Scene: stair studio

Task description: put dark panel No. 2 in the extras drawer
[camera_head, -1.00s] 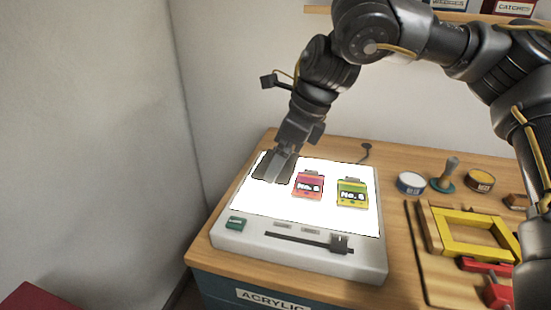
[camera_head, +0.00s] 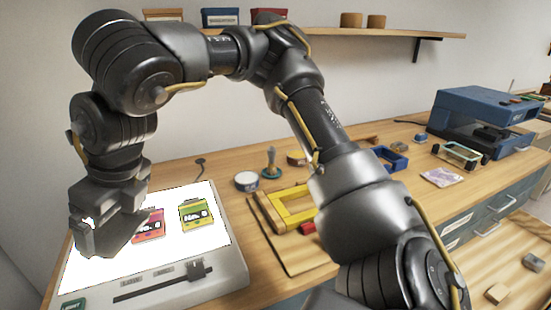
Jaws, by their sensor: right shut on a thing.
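My right gripper (camera_head: 103,238) is at the left, over the light box (camera_head: 215,240), pointing down. It is shut on a dark thing at its fingertips, most likely the dark panel, which I can barely tell apart from the dark fingers; no number on it can be read. A pink panel (camera_head: 150,232) and a yellow-green panel (camera_head: 195,214) lie on the lit surface beside the gripper. Drawers with handles (camera_head: 488,231) show in the bench front at the right, looking shut; their labels are too small to read. My left gripper is out of view.
A yellow frame (camera_head: 290,207) on a wooden board, a round tin (camera_head: 246,181) and a stamp (camera_head: 271,163) stand right of the light box. A blue machine (camera_head: 485,120) is at the far right. A shelf (camera_head: 390,31) runs along the wall. My right arm crosses the middle.

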